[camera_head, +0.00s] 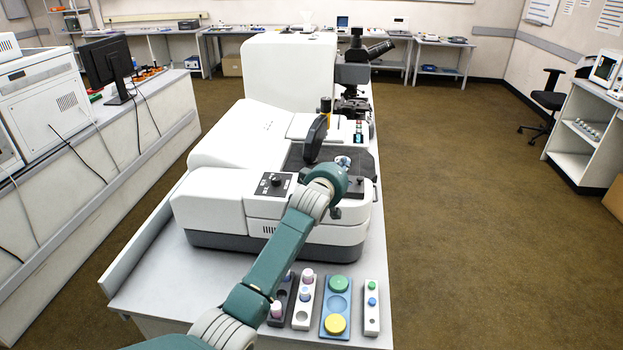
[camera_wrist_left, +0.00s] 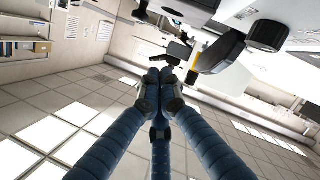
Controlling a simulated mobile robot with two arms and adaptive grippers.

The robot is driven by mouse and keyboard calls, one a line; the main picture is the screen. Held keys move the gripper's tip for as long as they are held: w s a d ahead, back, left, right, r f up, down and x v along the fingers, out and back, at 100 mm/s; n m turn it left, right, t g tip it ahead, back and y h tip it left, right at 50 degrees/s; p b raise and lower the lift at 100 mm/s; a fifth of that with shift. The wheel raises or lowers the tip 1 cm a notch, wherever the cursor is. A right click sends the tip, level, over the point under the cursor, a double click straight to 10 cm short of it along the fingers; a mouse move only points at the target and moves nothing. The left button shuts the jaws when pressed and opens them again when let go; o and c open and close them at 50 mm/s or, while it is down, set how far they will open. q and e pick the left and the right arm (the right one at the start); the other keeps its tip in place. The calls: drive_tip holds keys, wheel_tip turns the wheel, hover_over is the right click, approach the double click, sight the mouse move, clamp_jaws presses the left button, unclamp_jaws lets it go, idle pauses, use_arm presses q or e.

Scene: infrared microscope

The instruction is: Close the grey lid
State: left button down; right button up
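The dark grey lid (camera_head: 316,138) stands raised, nearly upright, on the white infrared microscope instrument (camera_head: 225,140). Beside it is the dark grey sample area (camera_head: 358,168). My left arm reaches in from the lower left, and its wrist is over the front of the instrument, just right of and below the lid in the head view. My left gripper (camera_head: 343,161) is mostly hidden by the wrist there. In the left wrist view its blue fingers meet at the tips (camera_wrist_left: 160,76), with nothing visible between them. I cannot tell whether it touches the lid. My right gripper is not in view.
A control panel with a black knob (camera_head: 275,181) is left of my wrist. A microscope with eyepieces (camera_head: 368,52) stands behind. Sample holders, including a blue one (camera_head: 337,304), lie at the bench's front. Open floor (camera_head: 470,190) is on the right.

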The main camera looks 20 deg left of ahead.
sight(357, 188)
use_arm(q)
drive_tip(key=shift+w+d+f+m+g+y+b, duration=0.3)
drive_tip(key=shift+w+d+f+m+y+b, duration=0.2)
drive_tip(key=shift+d+f+m, duration=0.45)
drive_tip(key=shift+w+d+f+m+b, duration=0.1)
drive_tip(key=shift+w+d+m+b, duration=0.15)
drive_tip(key=shift+d+m+b, duration=0.35)
drive_tip(key=shift+d+f+m+g+y+b, duration=0.2)
drive_tip(key=shift+d+m+g+y+b, duration=0.1)
drive_tip(key=shift+d+m+y, duration=0.15)
drive_tip(key=shift+w+d+f+m+b, duration=0.1)
drive_tip(key=shift+f+m+b, duration=0.1)
drive_tip(key=shift+m+b, duration=0.1)
drive_tip(key=shift+d+f, duration=0.1)
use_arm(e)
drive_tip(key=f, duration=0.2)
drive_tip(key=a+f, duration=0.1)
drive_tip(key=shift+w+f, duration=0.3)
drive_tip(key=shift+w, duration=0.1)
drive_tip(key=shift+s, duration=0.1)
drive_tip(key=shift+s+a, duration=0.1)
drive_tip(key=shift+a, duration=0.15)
